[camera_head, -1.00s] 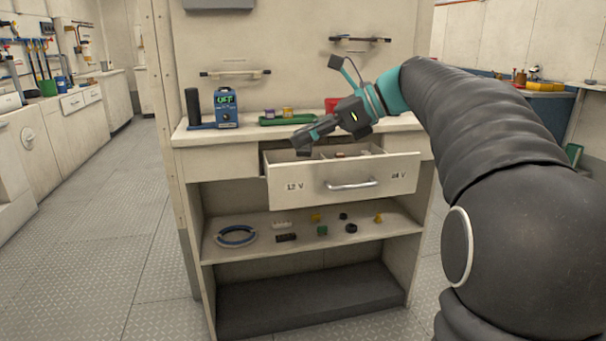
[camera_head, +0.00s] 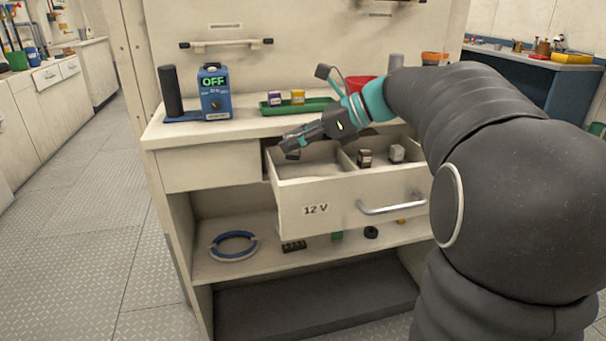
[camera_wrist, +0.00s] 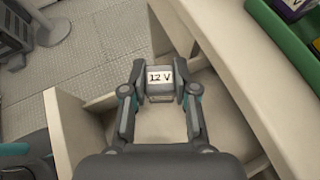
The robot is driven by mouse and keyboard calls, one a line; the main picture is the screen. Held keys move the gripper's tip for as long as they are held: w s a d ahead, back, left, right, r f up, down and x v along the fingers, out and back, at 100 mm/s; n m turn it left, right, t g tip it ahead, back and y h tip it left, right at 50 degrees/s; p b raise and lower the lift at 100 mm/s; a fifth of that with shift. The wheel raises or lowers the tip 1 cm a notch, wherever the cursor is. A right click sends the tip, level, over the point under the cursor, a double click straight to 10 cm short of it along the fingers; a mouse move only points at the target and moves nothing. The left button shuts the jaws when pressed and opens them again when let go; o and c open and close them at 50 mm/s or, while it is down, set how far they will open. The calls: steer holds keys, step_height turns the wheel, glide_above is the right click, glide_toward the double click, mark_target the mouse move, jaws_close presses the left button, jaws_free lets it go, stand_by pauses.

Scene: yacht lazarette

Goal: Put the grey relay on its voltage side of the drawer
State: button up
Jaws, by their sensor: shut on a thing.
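My gripper (camera_head: 290,146) is shut on a grey relay (camera_wrist: 160,82) with a "12 V" label, seen in the wrist view between the fingertips (camera_wrist: 159,90). The relay is held above the left compartment of the open drawer (camera_head: 350,195), near its back left part. The drawer front carries a "12 V" label (camera_head: 316,209) at its left; its right end is hidden behind my arm. A divider (camera_head: 350,164) splits the drawer. The left compartment (camera_wrist: 172,122) looks empty where visible. The right one holds a dark red relay (camera_head: 365,158) and a pale grey relay (camera_head: 396,153).
On the counter, a green tray (camera_head: 318,106) holds a purple relay (camera_head: 275,98) and a yellow relay (camera_head: 298,97). A blue meter (camera_head: 214,95) reads OFF, left of it a black cylinder (camera_head: 171,91). The lower shelf holds a blue ring (camera_head: 233,246) and several small parts.

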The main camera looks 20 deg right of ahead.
steer(key=f, duration=0.5)
steer(key=shift+d, duration=0.2)
steer(key=shift+s+f+b, duration=0.1)
steer(key=shift+f+b, duration=0.35)
steer(key=shift+f, duration=1.2)
steer(key=shift+f, duration=0.2)
steer(key=o, duration=1)
steer(key=shift+r, duration=0.25)
steer(key=v, duration=1.2)
steer(key=shift+f+p, duration=0.1)
steer(key=shift+p, duration=0.25)
